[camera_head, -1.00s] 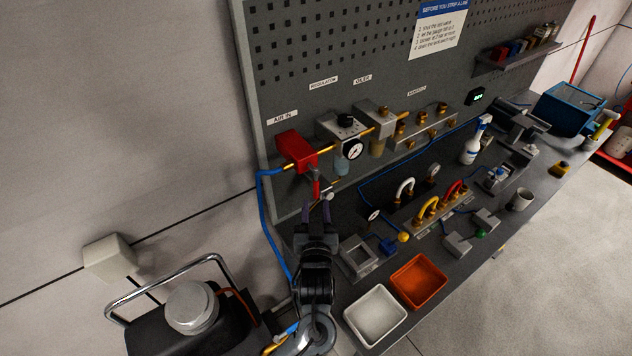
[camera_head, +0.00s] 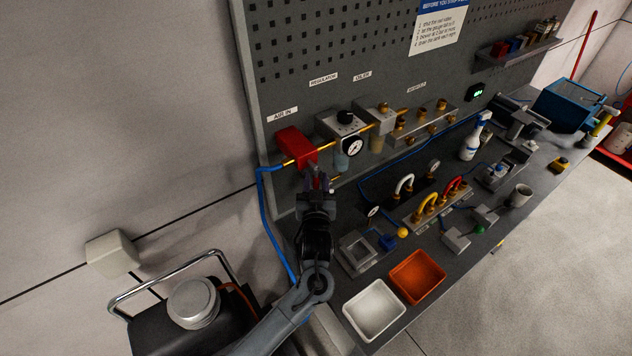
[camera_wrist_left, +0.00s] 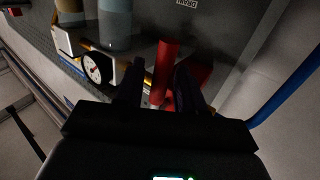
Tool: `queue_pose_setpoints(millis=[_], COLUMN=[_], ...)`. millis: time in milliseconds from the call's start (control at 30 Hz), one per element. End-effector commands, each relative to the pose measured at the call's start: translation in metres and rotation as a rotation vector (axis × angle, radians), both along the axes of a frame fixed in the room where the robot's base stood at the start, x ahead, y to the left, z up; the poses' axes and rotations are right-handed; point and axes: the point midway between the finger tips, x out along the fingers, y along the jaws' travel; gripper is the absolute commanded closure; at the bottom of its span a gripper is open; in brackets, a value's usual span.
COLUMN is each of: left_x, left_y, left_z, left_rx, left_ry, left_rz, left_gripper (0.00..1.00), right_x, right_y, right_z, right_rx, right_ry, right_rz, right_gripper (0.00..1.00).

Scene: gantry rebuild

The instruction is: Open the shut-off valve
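The shut-off valve (camera_head: 294,147) is a red block on the brass air line under the "AIR IN" label, with a blue hose at its left. Its red lever (camera_wrist_left: 166,68) points down between the fingers in the left wrist view. My left gripper (camera_head: 319,182) is just below the valve and hides most of the lever in the head view. In the left wrist view the gripper's dark fingers (camera_wrist_left: 159,88) stand apart, one on each side of the lever, with a gap on the left side. My right gripper is not in view.
The regulator with its round gauge (camera_head: 353,147) is close to the right of the valve. The blue hose (camera_head: 265,215) runs down at the left. On the bench below are a white tray (camera_head: 347,312) and an orange tray (camera_head: 395,291).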

Motion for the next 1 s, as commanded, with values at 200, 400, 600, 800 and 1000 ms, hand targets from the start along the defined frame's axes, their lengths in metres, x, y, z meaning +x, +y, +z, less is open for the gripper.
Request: queue_pose_setpoints(millis=[200,400,600,800,1000], left_x=[0.0,0.0,-0.001,-0.003,-0.007], left_y=[0.0,0.0,0.0,0.003,0.009], left_z=[0.0,0.0,0.001,0.004,0.008], left_rx=[0.0,0.0,0.007,0.054,0.155], left_ry=[0.0,0.0,0.006,0.046,0.125], left_rz=[0.0,0.0,0.0,0.001,0.001], left_gripper=[0.96,1.0,1.0,1.0,1.0], right_x=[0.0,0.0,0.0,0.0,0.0], right_y=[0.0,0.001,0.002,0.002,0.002], right_z=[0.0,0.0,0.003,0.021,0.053], right_rx=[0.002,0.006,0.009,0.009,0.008], right_ry=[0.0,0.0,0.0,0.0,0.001], right_rz=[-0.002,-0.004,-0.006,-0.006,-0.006], right_gripper=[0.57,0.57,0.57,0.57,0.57])
